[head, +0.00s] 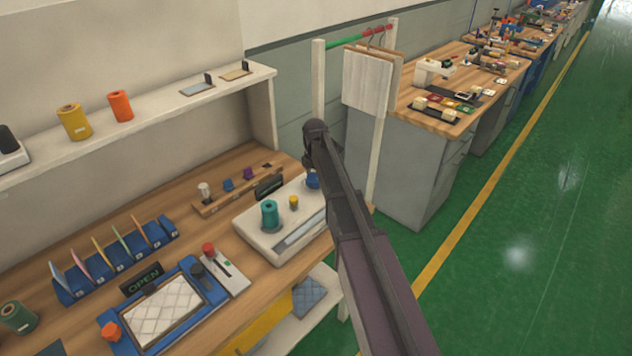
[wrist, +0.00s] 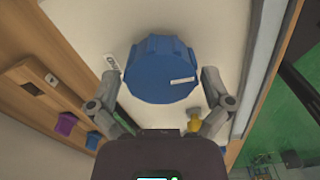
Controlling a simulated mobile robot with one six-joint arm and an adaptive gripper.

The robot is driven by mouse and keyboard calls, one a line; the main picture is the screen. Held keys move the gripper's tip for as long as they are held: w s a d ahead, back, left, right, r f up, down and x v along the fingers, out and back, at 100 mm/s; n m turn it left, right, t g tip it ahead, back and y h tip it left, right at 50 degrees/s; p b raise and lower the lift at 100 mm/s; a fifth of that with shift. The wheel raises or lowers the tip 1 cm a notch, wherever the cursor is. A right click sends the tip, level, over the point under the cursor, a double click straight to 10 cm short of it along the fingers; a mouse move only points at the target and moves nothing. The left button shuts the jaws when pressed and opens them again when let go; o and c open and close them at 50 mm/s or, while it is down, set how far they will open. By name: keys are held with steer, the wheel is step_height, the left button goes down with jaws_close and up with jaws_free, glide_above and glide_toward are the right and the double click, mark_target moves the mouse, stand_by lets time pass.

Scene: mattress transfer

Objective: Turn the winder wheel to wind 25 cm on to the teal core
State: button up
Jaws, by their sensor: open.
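The winder is a white base (head: 262,238) on the wooden bench in the head view. A teal core (head: 269,213) stands upright on it. The blue winder wheel (head: 312,181) is at its far right, partly hidden by my arm. In the wrist view the blue wheel (wrist: 162,70) fills the upper middle, with a small white label on its face. My gripper (wrist: 160,82) is open, with one finger on each side of the wheel. Gaps seem to show between fingers and wheel; I cannot tell whether either touches. In the head view my arm mostly hides the gripper.
A small yellow piece (head: 294,203) stands beside the teal core. A dark display (head: 269,186) is behind it. A wooden rack (head: 225,196) with small coloured pieces lies left of the winder. A hanging rack post (head: 382,150) stands to the right.

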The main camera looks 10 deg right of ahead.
stand_by(0.3)
steer(key=c, duration=0.9)
steer(key=shift+c, duration=0.2)
